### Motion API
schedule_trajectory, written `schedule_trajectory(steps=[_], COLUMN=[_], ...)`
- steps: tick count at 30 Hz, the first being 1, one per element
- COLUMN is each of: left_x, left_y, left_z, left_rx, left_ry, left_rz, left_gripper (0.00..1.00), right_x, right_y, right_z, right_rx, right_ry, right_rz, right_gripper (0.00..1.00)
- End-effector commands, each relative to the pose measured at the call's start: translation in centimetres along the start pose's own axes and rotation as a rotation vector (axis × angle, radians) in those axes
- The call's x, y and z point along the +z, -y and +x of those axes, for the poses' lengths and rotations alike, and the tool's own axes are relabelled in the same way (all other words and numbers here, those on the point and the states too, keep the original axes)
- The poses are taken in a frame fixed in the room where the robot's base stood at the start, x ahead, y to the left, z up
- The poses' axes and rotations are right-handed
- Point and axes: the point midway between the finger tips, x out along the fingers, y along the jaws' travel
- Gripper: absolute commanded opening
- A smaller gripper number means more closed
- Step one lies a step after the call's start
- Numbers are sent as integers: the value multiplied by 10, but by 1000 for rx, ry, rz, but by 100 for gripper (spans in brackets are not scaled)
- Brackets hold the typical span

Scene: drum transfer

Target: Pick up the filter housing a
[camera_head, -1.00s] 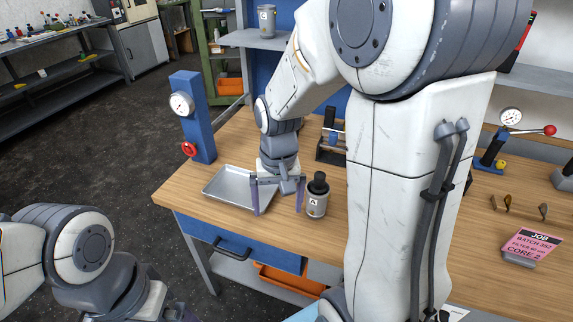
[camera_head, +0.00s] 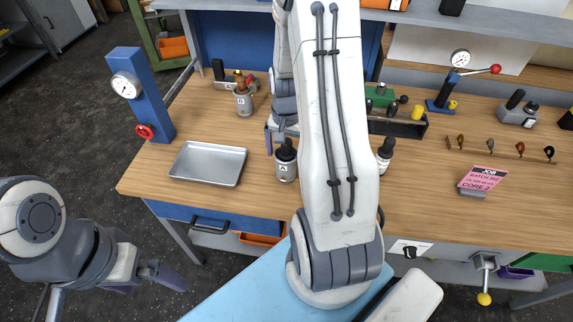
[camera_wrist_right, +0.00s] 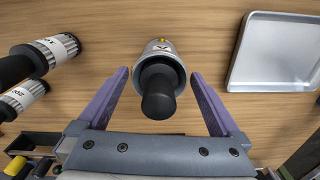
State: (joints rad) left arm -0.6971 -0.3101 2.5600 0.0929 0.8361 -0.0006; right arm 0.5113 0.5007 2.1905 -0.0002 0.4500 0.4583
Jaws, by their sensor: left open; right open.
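Filter housing a (camera_head: 285,172) is a grey canister with an "A" label and a black knob on top. It stands upright on the wooden bench, right of the metal tray, and also shows in the right wrist view (camera_wrist_right: 160,50). My right gripper (camera_wrist_right: 160,73) is open, with its purple fingers on either side of the housing and apart from it in that view. In the head view my right arm hides much of this gripper (camera_head: 275,138). My left gripper (camera_head: 170,277) is at the lower left, open, away from the bench.
An empty metal tray (camera_head: 208,164) lies left of the housing. A similar canister (camera_head: 243,103) stands behind it. A black-topped bottle (camera_head: 384,155) is right of my arm. A blue gauge post (camera_head: 140,98) stands at the bench's left edge. A tool caddy (camera_head: 400,126) sits behind.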

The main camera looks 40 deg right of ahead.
Motion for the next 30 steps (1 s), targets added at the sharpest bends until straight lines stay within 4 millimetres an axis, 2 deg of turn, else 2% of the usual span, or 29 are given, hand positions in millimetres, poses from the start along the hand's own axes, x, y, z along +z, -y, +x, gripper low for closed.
schedule_trajectory(steps=[6,15,23,30], left_x=[0,0,0,0], left_y=[0,0,0,0], left_z=[-5,-4,-4,-5], left_rx=[0,0,0,0], left_ry=[0,0,0,0], left_rz=[0,0,0,0], left_gripper=[100,100,100,100], right_x=[1,0,0,-1], right_y=[-1,-1,-2,-1], right_z=[30,35,34,33], right_rx=[2,0,0,-1], right_ry=[4,0,0,-2], right_rz=[2,3,3,4], right_gripper=[100,100,1,0])
